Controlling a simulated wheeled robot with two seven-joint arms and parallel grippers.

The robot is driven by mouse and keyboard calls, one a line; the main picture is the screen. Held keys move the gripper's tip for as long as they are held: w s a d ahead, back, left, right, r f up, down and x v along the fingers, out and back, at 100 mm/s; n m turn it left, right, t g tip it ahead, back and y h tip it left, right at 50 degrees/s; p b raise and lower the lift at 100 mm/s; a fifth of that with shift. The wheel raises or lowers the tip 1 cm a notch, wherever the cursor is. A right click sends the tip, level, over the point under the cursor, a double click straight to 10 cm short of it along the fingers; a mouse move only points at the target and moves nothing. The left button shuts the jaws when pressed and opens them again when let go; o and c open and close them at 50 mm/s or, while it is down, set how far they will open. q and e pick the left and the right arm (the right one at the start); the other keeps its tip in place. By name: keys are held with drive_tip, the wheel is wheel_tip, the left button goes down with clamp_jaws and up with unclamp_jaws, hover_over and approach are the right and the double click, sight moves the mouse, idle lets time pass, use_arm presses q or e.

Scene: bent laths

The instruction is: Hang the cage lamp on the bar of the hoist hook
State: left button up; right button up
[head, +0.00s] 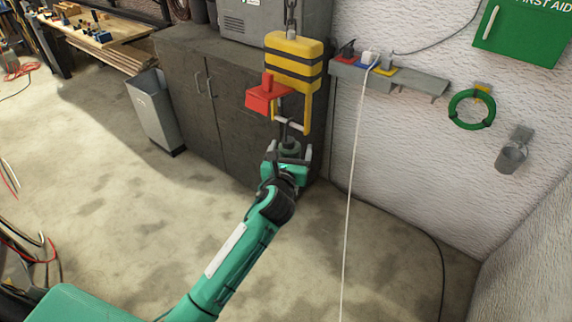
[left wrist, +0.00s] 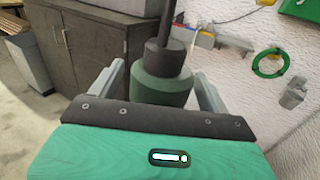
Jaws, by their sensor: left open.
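The hoist hook's yellow block with black stripes (head: 293,62) hangs on a chain in the head view. A yellow frame below it carries a pale bar (head: 291,124). The cage lamp (head: 289,147) is just under the bar, its dark stem rising to it; I cannot tell whether its hook is over the bar. In the left wrist view the lamp's dark green body (left wrist: 162,88) stands upright between the fingers. My left gripper (head: 288,158) is open around it, with gaps beside both fingers (left wrist: 160,92). The lamp's cage is hidden. My right gripper is not in view.
A red piece (head: 266,97) juts from the hoist's left side. A dark cabinet (head: 222,110) stands behind. A grey wall shelf (head: 410,80) is at right, with a white cord (head: 353,170) hanging from it.

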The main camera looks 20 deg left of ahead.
use_arm(q)
drive_tip(key=s+d+b, duration=0.2)
drive_tip(key=s, duration=1)
wheel_tip(320, 180, down, 21)
drive_tip(key=n+g+h, duration=0.1)
drive_tip(key=n+g, duration=0.3)
drive_tip(key=n, duration=0.1)
drive_tip(key=s+a+f+n+g, duration=0.2)
drive_tip(key=s+f+n+g, duration=0.15)
drive_tip(key=f, duration=0.85)
drive_tip(key=s+a+f+n+g, duration=0.15)
drive_tip(key=s+f+n, duration=0.35)
drive_tip(key=f, duration=0.7)
drive_tip(key=s+a+f+n+g+h, duration=0.1)
drive_tip(key=s+a+f+n+g, duration=0.25)
drive_tip(key=s+f+n, duration=1.05)
drive_tip(key=s+f+n+g, duration=0.1)
drive_tip(key=s+f, duration=0.2)
drive_tip(key=s, duration=0.5)
drive_tip(key=s+a+f+n+g, duration=0.1)
drive_tip(key=s+f, duration=0.3)
drive_tip(key=s, duration=0.4)
drive_tip(key=s+a+f+n+g, duration=0.1)
drive_tip(key=s+f+n+g, duration=0.1)
drive_tip(key=s, duration=0.7)
drive_tip(key=shift+f+n, duration=0.35)
drive_tip(key=shift+f, duration=0.5)
drive_tip(key=shift+w, duration=0.1)
